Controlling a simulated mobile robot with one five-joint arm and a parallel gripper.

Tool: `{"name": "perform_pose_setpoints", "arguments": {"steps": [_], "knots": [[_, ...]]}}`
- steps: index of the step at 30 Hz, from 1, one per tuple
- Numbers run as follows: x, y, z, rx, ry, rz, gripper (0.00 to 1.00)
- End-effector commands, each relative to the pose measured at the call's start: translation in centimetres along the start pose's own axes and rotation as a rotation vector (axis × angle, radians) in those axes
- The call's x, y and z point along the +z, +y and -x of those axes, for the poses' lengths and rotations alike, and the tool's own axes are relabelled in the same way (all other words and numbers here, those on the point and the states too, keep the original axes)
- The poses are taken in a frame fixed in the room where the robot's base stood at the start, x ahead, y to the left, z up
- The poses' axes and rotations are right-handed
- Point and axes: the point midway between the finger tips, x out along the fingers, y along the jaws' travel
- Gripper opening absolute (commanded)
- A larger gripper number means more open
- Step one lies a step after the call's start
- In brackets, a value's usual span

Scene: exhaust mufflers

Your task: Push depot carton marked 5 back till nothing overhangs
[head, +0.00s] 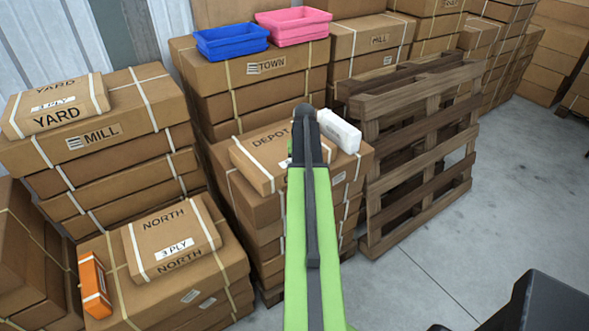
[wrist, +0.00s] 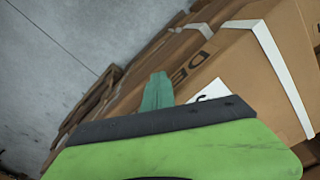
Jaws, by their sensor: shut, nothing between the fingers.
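The depot carton (head: 258,162) is a flat brown box with white straps, lying on top of the middle stack in the head view. Only "DEPOT" reads there; my arm covers its right part. In the wrist view the carton (wrist: 225,70) fills the upper right, with "DE" and a white label whose digit is partly hidden behind my gripper. My gripper (head: 305,115) is shut and empty, over or beside the carton's right part. Its teal fingers show in the wrist view (wrist: 157,88), close to the carton's face; I cannot tell whether they touch. Any overhang is hard to judge.
A white block (head: 339,131) sits on the same stack (head: 268,225), right of my gripper. A wooden pallet (head: 420,150) stands upright to the right. Blue (head: 232,42) and pink (head: 293,26) bins sit behind. Another carton (head: 172,238) lies front left.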

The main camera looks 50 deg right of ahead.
Motion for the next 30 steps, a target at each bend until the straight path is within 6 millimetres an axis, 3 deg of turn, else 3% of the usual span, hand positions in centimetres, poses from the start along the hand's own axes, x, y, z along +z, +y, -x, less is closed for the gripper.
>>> {"name": "perform_pose_setpoints", "arguments": {"steps": [30], "knots": [[-4.6, -2.5, 0.0, 0.0, 0.001, 0.0, 0.0]]}}
